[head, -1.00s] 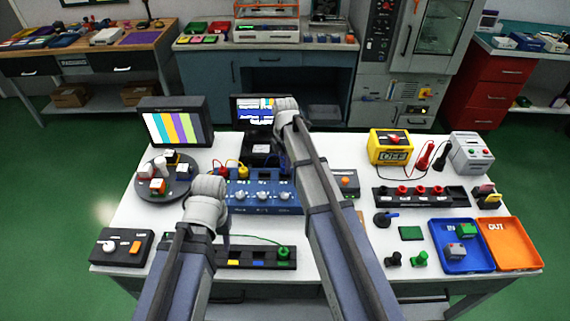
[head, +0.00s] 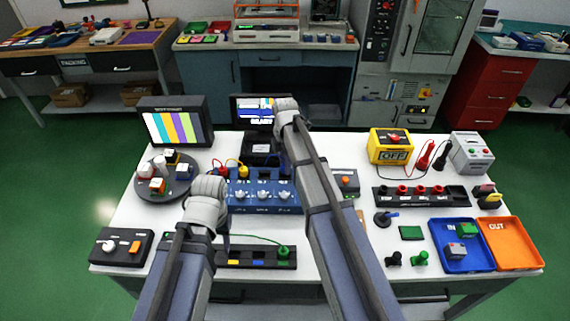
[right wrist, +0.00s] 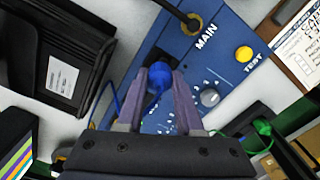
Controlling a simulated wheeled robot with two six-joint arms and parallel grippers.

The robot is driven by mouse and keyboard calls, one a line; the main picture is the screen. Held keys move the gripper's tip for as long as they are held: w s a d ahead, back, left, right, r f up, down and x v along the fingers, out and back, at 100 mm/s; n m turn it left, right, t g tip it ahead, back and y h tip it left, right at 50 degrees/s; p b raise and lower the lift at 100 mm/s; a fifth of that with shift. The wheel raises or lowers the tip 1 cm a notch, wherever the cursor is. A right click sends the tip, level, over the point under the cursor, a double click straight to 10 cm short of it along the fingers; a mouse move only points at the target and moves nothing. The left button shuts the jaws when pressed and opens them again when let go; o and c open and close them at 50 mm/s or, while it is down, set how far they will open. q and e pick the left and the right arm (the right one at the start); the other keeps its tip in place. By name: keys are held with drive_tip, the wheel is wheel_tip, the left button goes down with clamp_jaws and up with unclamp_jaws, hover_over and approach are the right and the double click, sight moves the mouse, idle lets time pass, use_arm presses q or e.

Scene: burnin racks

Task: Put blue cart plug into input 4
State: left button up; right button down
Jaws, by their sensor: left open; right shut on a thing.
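The blue plug (right wrist: 158,84) with its blue cable is between the fingers of my right gripper (right wrist: 160,72) in the right wrist view. It is at a dark socket in the blue panel (right wrist: 223,62) marked MAIN and TEST; I cannot tell how deep it sits. In the head view my right gripper (head: 286,106) is over the back of the blue box (head: 240,207), its fingers hidden. Red (head: 221,170) and yellow (head: 243,171) plugs are at the box's back left. My left gripper (head: 208,190) is open, in front of the box's left end.
A black rail (head: 215,257) with a green plug (head: 283,252) lies in front of the box. A turntable (head: 178,190) with small blocks is left. Blue (head: 481,266) and orange (head: 510,243) trays are at the right. My right arm crosses over the table's middle.

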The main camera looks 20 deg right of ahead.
use_arm(q)
drive_tip(key=shift+f+b, duration=0.85)
drive_tip(key=shift+f, duration=0.1)
use_arm(e)
drive_tip(key=shift+f, duration=0.95)
drive_tip(key=shift+c, duration=2.4)
unclamp_jaws()
use_arm(q)
drive_tip(key=shift+r, duration=0.15)
use_arm(e)
drive_tip(key=shift+r, duration=0.15)
wheel_tip(320, 180, up, 8)
drive_tip(key=p, duration=0.8)
use_arm(q)
wheel_tip(320, 180, up, 8)
drive_tip(key=shift+f, duration=0.25)
use_arm(e)
drive_tip(key=shift+f, duration=0.2)
drive_tip(key=s+a+m, duration=0.6)
drive_tip(key=s+m, duration=0.2)
drive_tip(key=s, duration=0.4)
drive_tip(key=s+a+m+h, duration=0.1)
drive_tip(key=s+a+m, duration=0.6)
drive_tip(key=s, duration=0.5)
drive_tip(key=shift+a+m, duration=0.15)
drive_tip(key=shift+m, duration=0.55)
